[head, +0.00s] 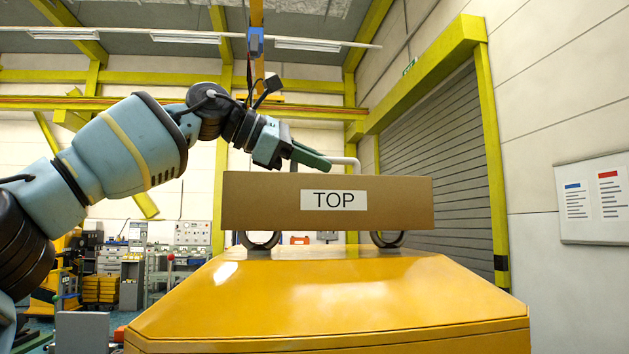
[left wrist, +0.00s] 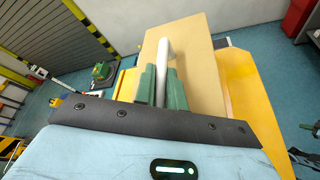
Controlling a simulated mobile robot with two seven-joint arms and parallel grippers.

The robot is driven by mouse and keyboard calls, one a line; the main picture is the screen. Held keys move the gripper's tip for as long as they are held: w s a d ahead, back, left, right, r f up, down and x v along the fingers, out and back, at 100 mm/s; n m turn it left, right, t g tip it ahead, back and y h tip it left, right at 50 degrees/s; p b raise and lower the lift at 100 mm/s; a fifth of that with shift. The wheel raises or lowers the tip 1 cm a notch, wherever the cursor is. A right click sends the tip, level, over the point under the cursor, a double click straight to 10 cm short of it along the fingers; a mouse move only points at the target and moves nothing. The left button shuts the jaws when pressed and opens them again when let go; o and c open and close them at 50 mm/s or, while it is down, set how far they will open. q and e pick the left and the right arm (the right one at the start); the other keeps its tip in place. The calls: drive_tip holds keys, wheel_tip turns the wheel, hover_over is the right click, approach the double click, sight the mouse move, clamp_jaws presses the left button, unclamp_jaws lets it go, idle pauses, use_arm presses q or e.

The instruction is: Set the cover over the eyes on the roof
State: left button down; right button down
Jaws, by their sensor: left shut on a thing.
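The cover (head: 270,201) is a brown box with a white "TOP" label and a white bar handle (head: 347,161) on its top. It hangs roughly level above the yellow roof (head: 320,290). Two dark metal eyes, the left one (head: 260,241) and the right one (head: 388,240), stand on the roof; only their lower parts show below the cover's bottom edge. I cannot tell whether the cover encloses their hidden tops. My left gripper (head: 312,157) is shut on the handle; the left wrist view shows its green fingers (left wrist: 161,90) on both sides of the handle, above the cover's top (left wrist: 198,75). My right gripper is not in view.
A grey shutter door (head: 445,145) in a yellow frame is behind on the right. A wall board (head: 595,198) hangs at the far right. Workbenches and machines (head: 150,270) stand at the back left.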

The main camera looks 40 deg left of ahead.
sight(311, 178)
use_arm(q)
drive_tip(key=shift+f, duration=1.9)
drive_tip(key=c, duration=1.5)
unclamp_jaws()
drive_tip(key=shift+o, duration=0.2)
drive_tip(key=shift+s+a+r, duration=0.1)
drive_tip(key=shift+s+r, duration=0.1)
drive_tip(key=v, duration=1.1)
drive_tip(key=shift+s+a, duration=0.1)
drive_tip(key=shift+s, duration=0.15)
